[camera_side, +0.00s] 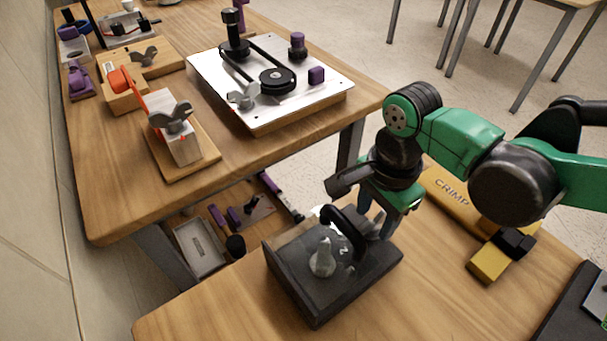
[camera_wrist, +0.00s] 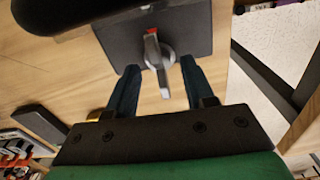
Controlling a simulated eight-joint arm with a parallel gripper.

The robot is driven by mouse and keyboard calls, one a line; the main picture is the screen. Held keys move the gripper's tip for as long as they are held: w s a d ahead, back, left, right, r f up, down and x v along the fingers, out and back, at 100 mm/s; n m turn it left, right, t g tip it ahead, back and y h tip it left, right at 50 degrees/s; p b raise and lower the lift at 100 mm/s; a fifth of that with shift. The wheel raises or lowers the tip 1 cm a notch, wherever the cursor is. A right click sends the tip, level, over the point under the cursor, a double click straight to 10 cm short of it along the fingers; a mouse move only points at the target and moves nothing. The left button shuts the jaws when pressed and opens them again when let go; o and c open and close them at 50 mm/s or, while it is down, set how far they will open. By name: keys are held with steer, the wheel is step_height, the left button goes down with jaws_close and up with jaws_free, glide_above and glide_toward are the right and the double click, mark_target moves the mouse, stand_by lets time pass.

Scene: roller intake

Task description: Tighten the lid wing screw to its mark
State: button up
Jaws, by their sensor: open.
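In the wrist view a grey wing screw (camera_wrist: 157,58) with a red mark (camera_wrist: 151,33) stands on a dark plate (camera_wrist: 190,28). My gripper (camera_side: 377,222) is at the box's right, behind the handle. In the wrist view my gripper (camera_wrist: 160,72) is open, its dark blue fingers apart on either side of the wing screw. I cannot tell whether either finger touches it.
A yellow tool marked CRIMP (camera_side: 455,200) lies right of the box. The left table holds a white plate with pulleys (camera_side: 325,90) and a wooden block with a wing screw (camera_side: 180,145). The near table's front is clear.

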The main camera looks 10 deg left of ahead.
steer(key=shift+r, duration=3.3)
steer(key=shift+w+d+r, duration=0.1)
steer(key=shift+d, duration=0.15)
steer(key=d+r+n+t+y, duration=0.1)
steer(key=d+r+n+t, duration=0.15)
steer(key=d, duration=0.85)
steer(key=d+r+n+t, duration=0.2)
steer(key=d+r+n, duration=0.15)
steer(key=d, duration=0.75)
steer(key=s+d+f+n+t+h, duration=0.1)
steer(key=s+d+f+n+t, duration=0.1)
steer(key=d, duration=0.4)
steer(key=shift+s+d+f+n+t, duration=0.4)
steer(key=shift+s+f+n, duration=0.25)
steer(key=shift+s+n, duration=0.3)
